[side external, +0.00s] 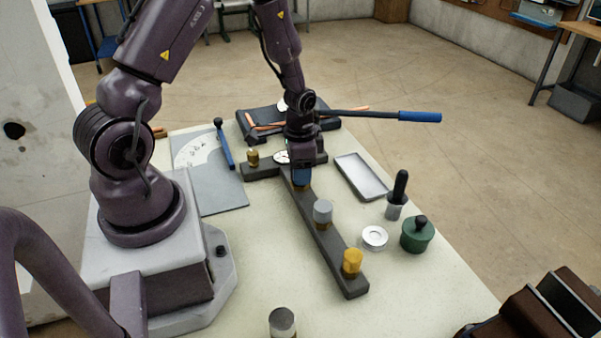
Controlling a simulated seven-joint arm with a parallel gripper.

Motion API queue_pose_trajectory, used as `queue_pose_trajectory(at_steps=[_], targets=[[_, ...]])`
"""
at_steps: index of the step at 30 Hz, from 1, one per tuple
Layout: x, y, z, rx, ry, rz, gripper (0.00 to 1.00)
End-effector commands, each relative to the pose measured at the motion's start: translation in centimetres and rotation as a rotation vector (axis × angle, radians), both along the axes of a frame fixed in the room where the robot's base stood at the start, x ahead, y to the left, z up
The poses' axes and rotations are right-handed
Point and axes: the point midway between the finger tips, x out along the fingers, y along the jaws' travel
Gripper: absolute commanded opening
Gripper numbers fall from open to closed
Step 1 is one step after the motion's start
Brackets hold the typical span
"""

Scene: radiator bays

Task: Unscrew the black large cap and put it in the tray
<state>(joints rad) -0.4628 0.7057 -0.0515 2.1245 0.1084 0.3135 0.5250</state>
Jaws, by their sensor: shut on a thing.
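My gripper (301,182) points down over the far part of a long dark bar (325,245) on the bench. Its jaws are shut on a part there that the fingers mostly hide; a little brass colour shows just below them. I cannot make out the black large cap, so I cannot tell whether it is the part in the jaws. On the bar nearer the camera stand a grey cap (322,211) and a yellow cap (352,262).
A brass fitting (253,157) stands on a dark cross bar at left. A blue-handled bar (400,116) lies behind. A black-handled tool (398,190), white ring (375,237) and green pot (417,236) stand at right. A grey-topped cylinder (282,322) stands in front.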

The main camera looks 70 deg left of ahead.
Motion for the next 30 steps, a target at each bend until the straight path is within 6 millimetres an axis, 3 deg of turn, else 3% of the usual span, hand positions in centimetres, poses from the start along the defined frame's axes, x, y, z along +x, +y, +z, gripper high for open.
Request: queue_pose_trajectory(at_steps=[6,10,13,20,21,22,30], targets=[[0.07,-0.01,0.06,0.001,-0.002,0.507,0.16],[0.07,-0.01,0.07,0.002,-0.001,0.741,0.16],[0.06,0.02,0.07,0.001,-0.001,0.823,0.16],[0.05,0.03,0.07,-0.001,-0.002,0.833,0.16],[0.05,0.03,0.07,-0.001,-0.002,0.832,0.55],[0.05,0.03,0.07,-0.001,-0.002,0.832,0.62],[0.02,0.03,0.06,0.0,-0.001,0.818,0.62]])
